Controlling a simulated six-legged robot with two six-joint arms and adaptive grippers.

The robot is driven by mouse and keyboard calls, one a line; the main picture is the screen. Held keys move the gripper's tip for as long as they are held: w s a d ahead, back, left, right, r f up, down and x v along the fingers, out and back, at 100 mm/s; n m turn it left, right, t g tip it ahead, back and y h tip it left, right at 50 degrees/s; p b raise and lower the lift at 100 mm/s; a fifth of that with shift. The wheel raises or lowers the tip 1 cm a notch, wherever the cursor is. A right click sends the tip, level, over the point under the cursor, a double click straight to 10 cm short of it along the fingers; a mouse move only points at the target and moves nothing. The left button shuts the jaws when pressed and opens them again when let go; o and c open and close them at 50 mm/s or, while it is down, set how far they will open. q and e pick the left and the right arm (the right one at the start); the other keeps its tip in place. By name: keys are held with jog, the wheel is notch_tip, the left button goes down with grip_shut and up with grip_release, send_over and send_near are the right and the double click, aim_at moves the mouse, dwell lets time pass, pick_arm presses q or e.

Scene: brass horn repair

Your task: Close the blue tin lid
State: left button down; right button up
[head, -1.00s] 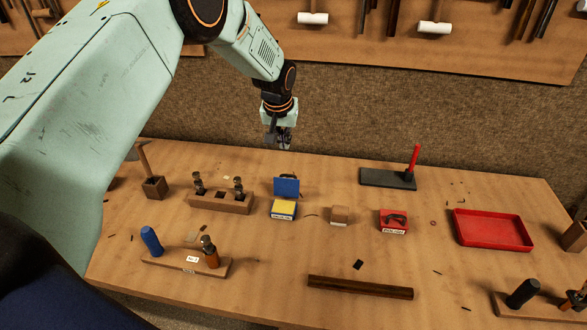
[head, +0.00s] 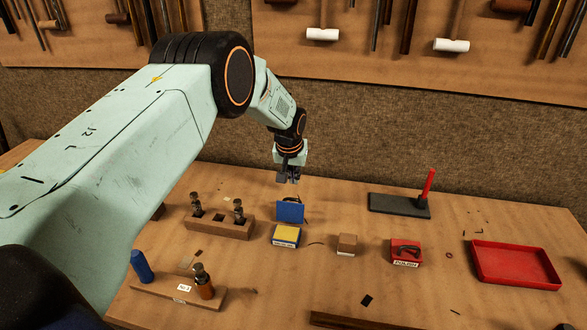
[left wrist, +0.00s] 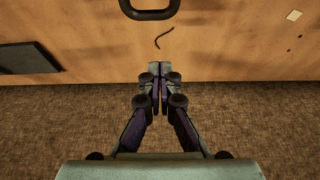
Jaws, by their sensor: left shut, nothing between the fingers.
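The blue tin (head: 286,236) sits on the bench in the head view, with yellow inside and a white label on its front. Its blue lid (head: 290,212) stands open, upright at the tin's back edge. A dark handle shows just behind the lid's top; a dark loop handle (left wrist: 150,14), seemingly the same one, is at the top of the left wrist view. My left gripper (head: 288,179) is shut and empty, pointing down above and behind the lid, apart from it. Its closed fingertips (left wrist: 160,75) show in the left wrist view. My right gripper is not in view.
Right of the tin are a brown block (head: 347,244), a red tin with a handle (head: 405,252) and a red tray (head: 515,266). A wooden holder (head: 220,227) stands left. A dark slab (head: 390,204) lies behind right. The wall rises behind the bench.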

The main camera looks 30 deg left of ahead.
aim_at(291, 209)
pick_arm(q)
jog(key=x, duration=0.2)
jog(key=shift+w+d+f, duration=0.1)
jog(key=shift+d+f, duration=0.1)
jog(key=shift+f, duration=0.1)
jog(key=shift+s+f, duration=0.1)
jog(key=shift+s, duration=0.3)
jog(key=shift+s+d+p, duration=0.2)
jog(key=shift+s+p, duration=0.2)
jog(key=shift+s, duration=0.25)
jog(key=shift+s+d+p, duration=0.2)
jog(key=shift+s+p, duration=0.2)
jog(key=shift+s, duration=0.3)
jog(key=shift+s, duration=0.1)
